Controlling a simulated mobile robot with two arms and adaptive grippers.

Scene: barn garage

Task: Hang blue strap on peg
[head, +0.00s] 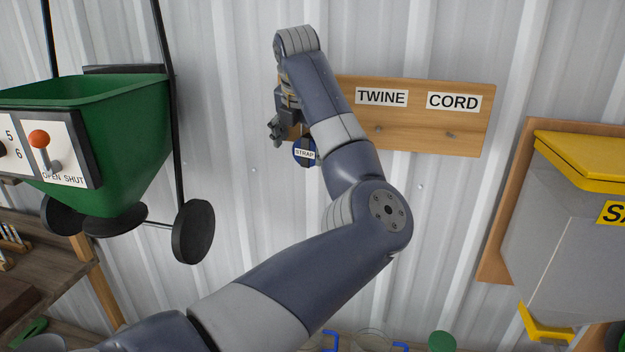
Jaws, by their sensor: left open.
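The wooden peg board (415,142) is on the corrugated wall, with labels reading TWINE and CORD. Two pegs show below these labels, one under TWINE (378,128) and one under CORD (450,134). The round blue strap (304,160), with a white STRAP label, is at the board's lower left, partly hidden by my left arm. My left gripper (275,131) is open, close to the strap's upper left. I cannot tell whether the strap rests on a peg, since the arm covers the board's left part. My right gripper is not in view.
A green spreader hopper (130,150) with black wheels is at left, beside a wooden shelf (60,270). A grey bin with a yellow lid (585,155) is mounted at right. Wall between the board and bin is clear.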

